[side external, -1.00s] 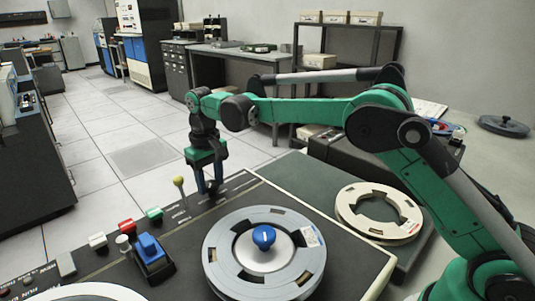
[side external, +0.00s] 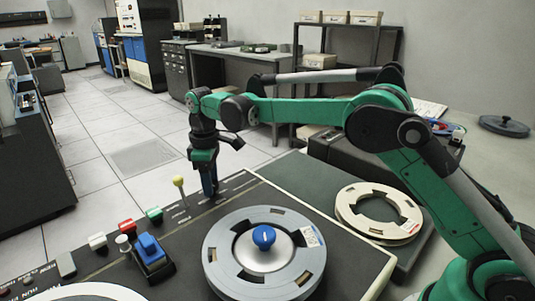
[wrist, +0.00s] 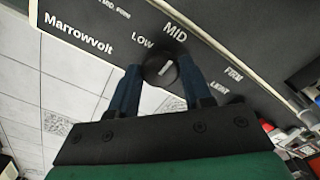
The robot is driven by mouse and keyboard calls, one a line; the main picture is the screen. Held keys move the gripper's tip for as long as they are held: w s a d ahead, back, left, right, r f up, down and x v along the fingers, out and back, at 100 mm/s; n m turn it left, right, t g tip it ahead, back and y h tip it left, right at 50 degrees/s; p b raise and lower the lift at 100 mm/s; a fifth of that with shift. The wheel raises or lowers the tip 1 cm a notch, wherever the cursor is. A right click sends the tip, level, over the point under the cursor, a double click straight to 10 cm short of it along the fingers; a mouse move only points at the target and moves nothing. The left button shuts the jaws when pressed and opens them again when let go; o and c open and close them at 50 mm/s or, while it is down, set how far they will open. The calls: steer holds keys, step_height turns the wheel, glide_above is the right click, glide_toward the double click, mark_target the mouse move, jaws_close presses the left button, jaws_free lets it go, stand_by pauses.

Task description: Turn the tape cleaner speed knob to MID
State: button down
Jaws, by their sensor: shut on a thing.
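The tape cleaner speed knob (wrist: 159,73) is a small round dark knob with a short white mark, seen in the wrist view. LOW and MID are printed on the panel just beyond it. My gripper (wrist: 160,67) has its two blue fingers shut on the knob, one on each side. The white mark lies roughly crosswise in the wrist view; I cannot tell which label it points to. In the side view my gripper (side external: 209,192) points straight down at the deck's back edge, and its fingers hide the knob.
A yellow-tipped lever (side external: 179,182) stands close to the left of my gripper. A grey reel (side external: 222,247) with a blue-capped hub sits in front. A cream reel (side external: 350,205) lies to the right. FIRM and LIGHT labels are printed farther along the panel.

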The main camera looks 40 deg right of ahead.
stand_by(0.3)
steer(key=shift+c, duration=1.9)
jaws_free()
steer(key=shift+r, duration=0.1)
steer(key=shift+r, duration=2.75)
